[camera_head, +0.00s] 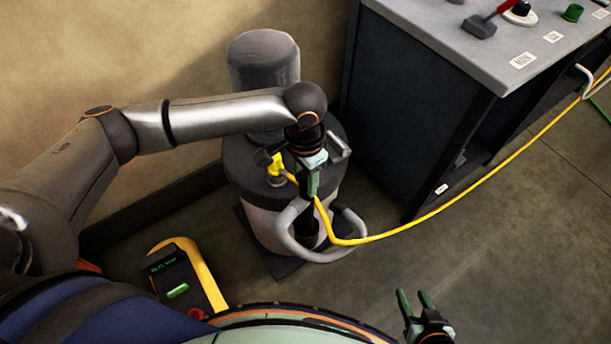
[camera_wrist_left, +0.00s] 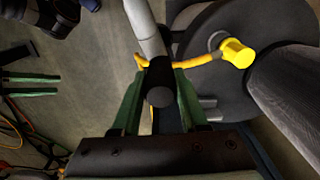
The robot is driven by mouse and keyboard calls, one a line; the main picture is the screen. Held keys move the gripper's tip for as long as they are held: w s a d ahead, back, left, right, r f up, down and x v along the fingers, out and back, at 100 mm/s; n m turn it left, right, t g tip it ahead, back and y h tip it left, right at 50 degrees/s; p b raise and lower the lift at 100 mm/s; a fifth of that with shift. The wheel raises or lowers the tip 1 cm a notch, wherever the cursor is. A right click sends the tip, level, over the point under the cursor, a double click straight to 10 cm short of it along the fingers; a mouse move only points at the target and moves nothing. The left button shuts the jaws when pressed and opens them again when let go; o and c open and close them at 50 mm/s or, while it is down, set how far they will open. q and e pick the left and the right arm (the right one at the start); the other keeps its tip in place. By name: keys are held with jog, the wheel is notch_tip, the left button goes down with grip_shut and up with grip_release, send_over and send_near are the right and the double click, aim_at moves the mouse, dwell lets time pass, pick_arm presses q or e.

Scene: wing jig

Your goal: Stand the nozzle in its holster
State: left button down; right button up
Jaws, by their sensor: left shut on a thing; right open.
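My left gripper (camera_head: 311,183) is over the front of a grey canister machine (camera_head: 240,170). Its green fingers, which also show in the left wrist view (camera_wrist_left: 160,100), are shut on a dark, round-ended nozzle (camera_wrist_left: 160,88). A dark upright piece (camera_head: 308,224) shows below the gripper, inside a grey curved bar (camera_head: 283,235) at the machine's front. I cannot tell whether this piece is the nozzle's lower part or the holster, nor whether the nozzle is seated. My right gripper (camera_head: 416,304) is open and empty at the bottom of the head view.
A yellow hose (camera_head: 440,208) runs from near the gripper to the right, past a dark workbench (camera_head: 420,90). A yellow fitting (camera_head: 277,168) sits on the canister lid. A yellow-edged box with a display (camera_head: 172,272) stands at lower left. The floor at right is mostly clear.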

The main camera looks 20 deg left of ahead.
pick_arm(q)
jog(key=shift+f+b, duration=0.3)
jog(key=shift+f, duration=1.5)
jog(key=shift+c, duration=1.8)
grip_release()
notch_tip(320, 180, up, 13)
jog(key=shift+s+f+p, duration=0.1)
jog(key=shift+f+p, duration=0.1)
jog(key=shift+p, duration=0.65)
